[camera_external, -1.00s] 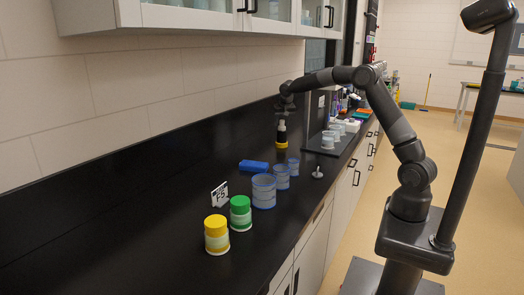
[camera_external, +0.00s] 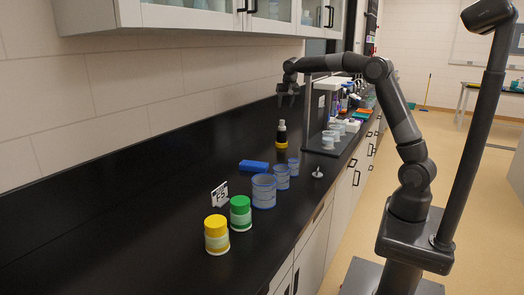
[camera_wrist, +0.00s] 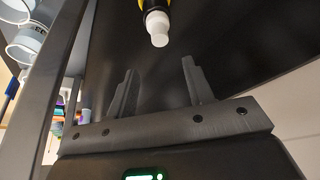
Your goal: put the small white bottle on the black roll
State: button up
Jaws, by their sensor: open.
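The small white bottle (camera_external: 281,123) is upright on top of the black roll (camera_external: 281,135), which has a yellow band at its foot and stands on the black counter. In the wrist view the white bottle (camera_wrist: 157,24) is at the top edge, with part of the black and yellow roll (camera_wrist: 155,4) behind it, cut off by the frame. My gripper (camera_external: 287,103) is above the bottle, apart from it. In the wrist view my gripper (camera_wrist: 159,66) has its fingers spread, with nothing between them.
A blue block (camera_external: 253,165), several blue-banded cups (camera_external: 264,191), a green-lidded jar (camera_external: 240,213), a yellow-lidded jar (camera_external: 216,235) and a small sign (camera_external: 219,194) stand nearer the camera. A dark stand with white cups (camera_external: 328,140) is to the right. The counter's left side is clear.

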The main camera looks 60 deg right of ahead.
jog(key=s+a+r+n+t+y, duration=0.1)
jog(key=s+a+r+n, duration=0.15)
jog(key=s+a, duration=0.55)
jog(key=s+a+r+n, duration=0.2)
jog(key=s+a+r, duration=0.15)
jog(key=s, duration=0.85)
jog(key=s+a+f+n, duration=0.1)
jog(key=s+a+f, duration=0.1)
jog(key=s, duration=0.5)
jog(key=s+a+f+n+t+y, duration=0.1)
jog(key=s+a+f+n, duration=0.1)
jog(key=s, duration=0.5)
jog(key=s+a+f+n+y, duration=0.1)
jog(key=s+a+f, duration=0.2)
jog(key=s+f, duration=0.3)
jog(key=shift+s+a, duration=0.2)
jog(key=shift+s, duration=0.75)
